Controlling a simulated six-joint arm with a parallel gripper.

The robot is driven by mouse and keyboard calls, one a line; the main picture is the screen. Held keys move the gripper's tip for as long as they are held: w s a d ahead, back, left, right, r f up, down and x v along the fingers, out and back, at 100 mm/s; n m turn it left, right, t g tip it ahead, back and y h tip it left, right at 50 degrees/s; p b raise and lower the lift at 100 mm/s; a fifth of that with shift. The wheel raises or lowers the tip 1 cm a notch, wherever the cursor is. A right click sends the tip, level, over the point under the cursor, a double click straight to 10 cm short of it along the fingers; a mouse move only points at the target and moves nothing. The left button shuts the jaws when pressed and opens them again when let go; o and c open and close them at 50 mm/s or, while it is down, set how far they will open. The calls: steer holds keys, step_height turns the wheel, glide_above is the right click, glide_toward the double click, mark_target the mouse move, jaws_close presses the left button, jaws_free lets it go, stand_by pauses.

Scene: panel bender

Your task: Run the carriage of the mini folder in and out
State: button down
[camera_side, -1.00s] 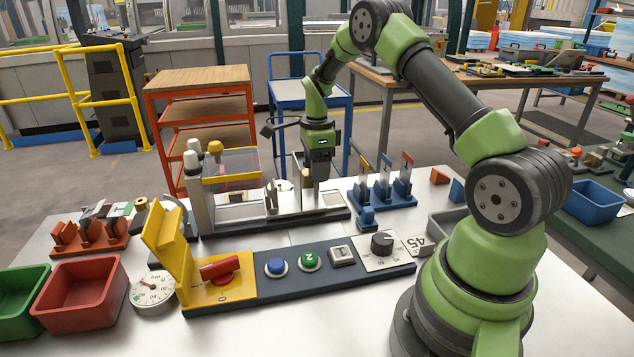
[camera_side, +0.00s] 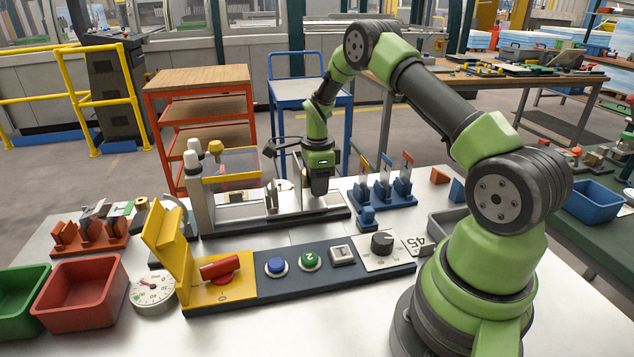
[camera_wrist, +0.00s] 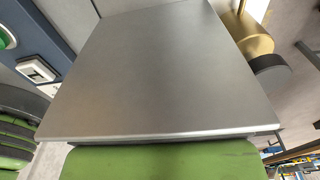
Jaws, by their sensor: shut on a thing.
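The mini folder stands on the bench at the centre of the side view, with a long dark base (camera_side: 268,224), grey uprights and a yellow-edged clear guard (camera_side: 231,167). My gripper (camera_side: 320,196) points down at the folder's right end, low over its base. It is shut on a part there, apparently the carriage. Its fingertips and the gripped part are hidden behind the gripper body, so the exact hold cannot be seen. A pale block (camera_side: 336,203) shows just right of my gripper. In the wrist view, a flat grey metal surface (camera_wrist: 155,70) hides the fingers.
The control console (camera_side: 300,281) with knobs and buttons lies in front of the folder. Blue holders with upright tools (camera_side: 385,190) stand close on the right. A red tray (camera_side: 80,300) and dial gauge (camera_side: 152,292) are at front left.

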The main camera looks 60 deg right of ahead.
steer(key=shift+s+d, duration=1.5)
steer(key=c, duration=0.8)
jaws_free()
steer(key=shift+r, duration=0.1)
step_height(320, 180, up, 10)
steer(key=shift+f, duration=0.1)
steer(key=shift+a, duration=0.1)
